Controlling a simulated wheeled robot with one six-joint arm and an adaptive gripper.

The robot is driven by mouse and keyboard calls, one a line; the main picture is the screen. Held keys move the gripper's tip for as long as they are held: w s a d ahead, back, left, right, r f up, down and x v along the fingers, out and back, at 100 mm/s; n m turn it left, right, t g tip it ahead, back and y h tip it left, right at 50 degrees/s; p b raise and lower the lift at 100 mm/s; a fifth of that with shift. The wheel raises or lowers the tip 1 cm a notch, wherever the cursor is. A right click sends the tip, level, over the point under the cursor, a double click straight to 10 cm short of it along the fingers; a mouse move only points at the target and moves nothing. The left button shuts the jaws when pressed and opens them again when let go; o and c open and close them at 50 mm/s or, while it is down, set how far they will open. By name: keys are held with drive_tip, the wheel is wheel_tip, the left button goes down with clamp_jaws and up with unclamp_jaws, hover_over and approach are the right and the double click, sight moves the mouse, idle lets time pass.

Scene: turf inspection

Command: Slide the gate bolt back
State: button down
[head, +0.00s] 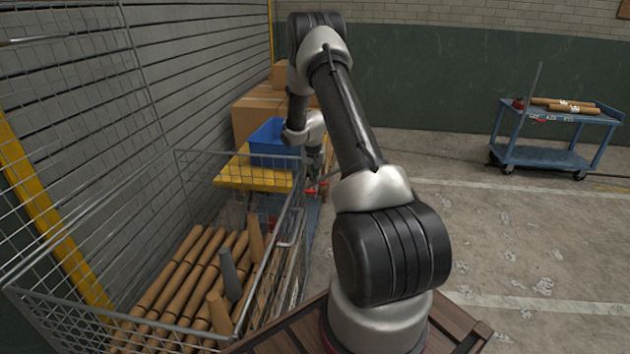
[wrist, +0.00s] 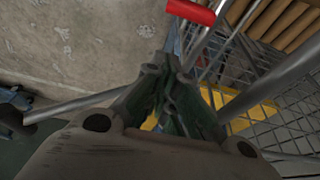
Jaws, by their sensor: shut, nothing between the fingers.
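The gate bolt's red handle (head: 316,188) shows small in the head view, at the far right corner of the wire cage. In the wrist view the red handle (wrist: 190,12) lies at the top edge, just beyond my fingertips, with a visible gap. A grey bar (wrist: 65,104) runs from the left toward my fingers; I cannot tell whether it is part of the bolt. My gripper (wrist: 168,68) is shut and empty, pointing toward the cage side. In the head view my gripper (head: 314,165) is small, just above the red handle. The bolt's seat is hidden.
A wire mesh cage (head: 240,158) holds several brown tubes (head: 175,285). Behind it are a blue bin (head: 270,140), a yellow surface (head: 250,177) and cardboard boxes (head: 250,112). A blue cart (head: 550,118) stands far right.

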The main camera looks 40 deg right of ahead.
drive_tip(key=v, duration=0.6)
drive_tip(key=shift+r, duration=0.25)
drive_tip(key=s+a+n+g+y, duration=0.1)
drive_tip(key=s+a+n+g, duration=0.25)
drive_tip(key=s, duration=0.85)
drive_tip(key=s+a+r+n+t, duration=0.1)
drive_tip(key=s+a+r, duration=0.6)
drive_tip(key=s+r, duration=0.2)
drive_tip(key=s+a+r+n+t+y, duration=0.1)
drive_tip(key=s+a+r+n+t, duration=0.1)
drive_tip(key=s+a+r, duration=0.4)
drive_tip(key=s+a+r+n+t, duration=0.2)
drive_tip(key=s+a+r, duration=0.5)
drive_tip(key=s+r, duration=0.5)
drive_tip(key=shift+s+a+r+y, duration=0.3)
drive_tip(key=shift+s+a+r, duration=0.05)
drive_tip(key=shift+r, duration=0.6)
